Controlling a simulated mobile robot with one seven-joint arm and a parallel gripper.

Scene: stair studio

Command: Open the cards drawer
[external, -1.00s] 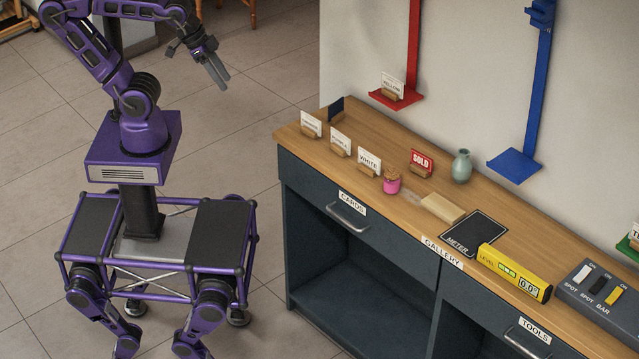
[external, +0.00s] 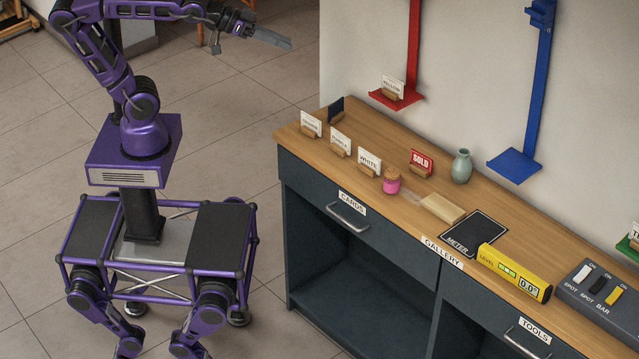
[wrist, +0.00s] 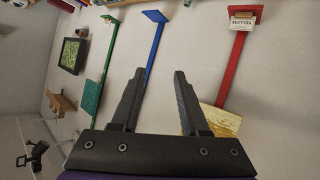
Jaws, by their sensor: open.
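The cards drawer (external: 315,203) is the dark drawer under the left end of the wooden counter, with a white CARDS label (external: 352,203) and a metal bar handle (external: 347,218). The drawer front looks flush with the cabinet, so it is shut. My gripper (external: 288,43) is in the air at the upper left of the external view, well away from the handle. In the wrist view its two dark fingers (wrist: 160,100) are spread apart with nothing between them. The drawer does not show in the wrist view.
The counter (external: 300,147) carries several small card stands, a pink jar (external: 391,181), a green vase (external: 461,166) and a yellow level (external: 514,272). Red (external: 412,50) and blue (external: 535,90) brackets hang on the wall. The floor between my base and the cabinet is clear.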

